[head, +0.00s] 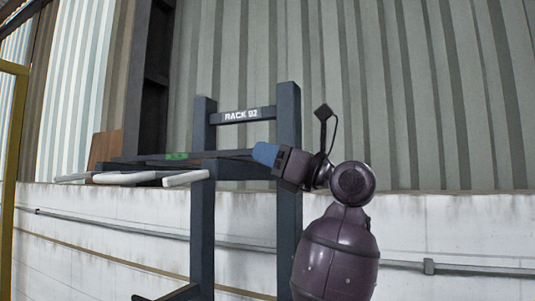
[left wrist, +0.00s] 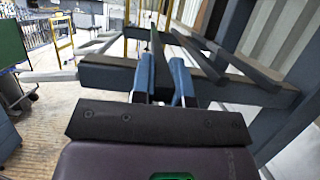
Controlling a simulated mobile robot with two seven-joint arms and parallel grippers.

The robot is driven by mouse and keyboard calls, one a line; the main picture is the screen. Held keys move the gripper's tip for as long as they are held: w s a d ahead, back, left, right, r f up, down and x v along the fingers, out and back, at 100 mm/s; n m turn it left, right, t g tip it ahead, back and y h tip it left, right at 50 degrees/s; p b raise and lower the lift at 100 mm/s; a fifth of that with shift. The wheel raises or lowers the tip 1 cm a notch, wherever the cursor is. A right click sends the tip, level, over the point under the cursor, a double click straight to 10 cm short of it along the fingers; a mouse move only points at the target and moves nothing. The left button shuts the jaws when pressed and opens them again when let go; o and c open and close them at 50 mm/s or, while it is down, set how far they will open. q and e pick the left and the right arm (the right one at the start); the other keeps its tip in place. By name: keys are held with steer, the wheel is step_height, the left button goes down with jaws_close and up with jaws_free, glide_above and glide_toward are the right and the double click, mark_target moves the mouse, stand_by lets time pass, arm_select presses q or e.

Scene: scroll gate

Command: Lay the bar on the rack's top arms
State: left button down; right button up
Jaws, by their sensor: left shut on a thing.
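The dark rack (head: 203,225) stands against the wall, with a "RACK 02" plate between its uprights. Its top arms (head: 185,179) reach out to the left with pale tips. My left gripper (head: 265,153) is shut on the bar, a long dark piece with a green mark (head: 176,156), beside the rack's uprights. The bar lies about level and appears over the arms; I cannot tell whether it touches them. My right gripper is out of view.
A pale wall (head: 110,220) with a pipe and corrugated panels above is behind the rack. A yellow post (head: 12,140) stands at the far left. In the left wrist view, a green board (left wrist: 12,45) and open floor (left wrist: 75,125) lie to the left.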

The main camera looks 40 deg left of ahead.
arm_select(q)
steer(key=shift+f, duration=0.2)
stand_by(0.5)
steer(key=c, duration=1.1)
jaws_free()
steer(key=shift+d, duration=0.1)
steer(key=shift+o, duration=0.3)
steer(key=shift+f, duration=0.1)
steer(key=b+v, duration=0.2)
steer(key=v, duration=0.8)
steer(key=shift+d+b, duration=0.4)
